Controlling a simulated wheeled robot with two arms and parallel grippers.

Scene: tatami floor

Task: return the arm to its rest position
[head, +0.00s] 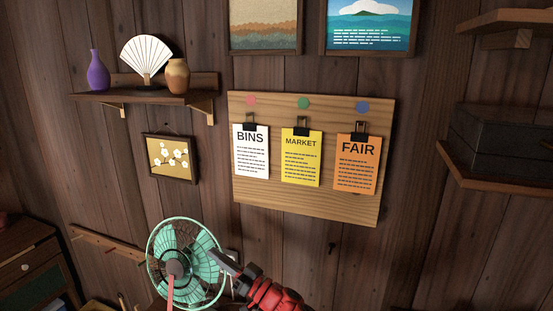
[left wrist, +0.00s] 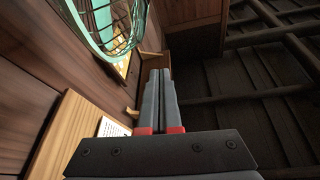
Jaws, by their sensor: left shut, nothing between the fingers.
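My left gripper (head: 220,260) is in the lower middle of the head view, red and black, its grey fingers pointing up and left. It overlaps the right edge of the green fan in the picture; I cannot tell how far apart they are. In the left wrist view the two fingers of the gripper (left wrist: 160,75) lie together, shut and empty. My right gripper is in neither view.
The green fan (head: 188,260) stands low in front of the wooden wall. Shelves (head: 150,95) carry a vase, a paper fan and a pot. A dark box (head: 500,135) sits on a right shelf.

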